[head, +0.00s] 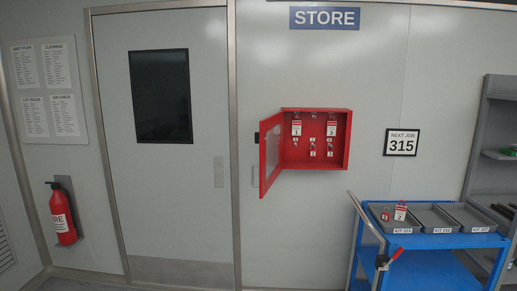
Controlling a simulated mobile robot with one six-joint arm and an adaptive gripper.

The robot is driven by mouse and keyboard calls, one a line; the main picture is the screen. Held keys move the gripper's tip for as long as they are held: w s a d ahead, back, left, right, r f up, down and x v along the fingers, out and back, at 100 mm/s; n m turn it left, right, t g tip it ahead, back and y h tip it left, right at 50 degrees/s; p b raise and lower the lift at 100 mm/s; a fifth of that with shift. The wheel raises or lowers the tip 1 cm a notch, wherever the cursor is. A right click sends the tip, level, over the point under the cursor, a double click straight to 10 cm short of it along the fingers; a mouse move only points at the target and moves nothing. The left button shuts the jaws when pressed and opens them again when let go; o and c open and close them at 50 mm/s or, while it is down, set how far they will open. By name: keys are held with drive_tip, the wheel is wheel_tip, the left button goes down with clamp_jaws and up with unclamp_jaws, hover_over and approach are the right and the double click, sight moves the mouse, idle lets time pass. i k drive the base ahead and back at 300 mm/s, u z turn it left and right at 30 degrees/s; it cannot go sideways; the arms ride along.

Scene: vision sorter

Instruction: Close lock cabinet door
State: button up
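The red lock cabinet (348,138) is fixed to the grey wall, right of the large door. Its red door (271,152) is hinged on the left side and stands open, swung out into the room. Inside, several padlocks with red and white tags (296,128) hang in two rows. My gripper is not in view.
A blue cart (440,241) with grey trays (435,218) stands at the lower right. A tag numbered 2 (400,212) is on the left tray. A fire extinguisher (62,215) hangs at left. Shelves (497,155) are at the right edge. The wall below the cabinet is clear.

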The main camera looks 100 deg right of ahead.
sight(267, 124)
drive_tip(key=z, duration=0.05)
drive_tip(key=i, duration=0.95)
drive_tip(key=z, duration=0.8)
drive_tip(key=k, duration=0.2)
drive_tip(key=z, duration=3.05)
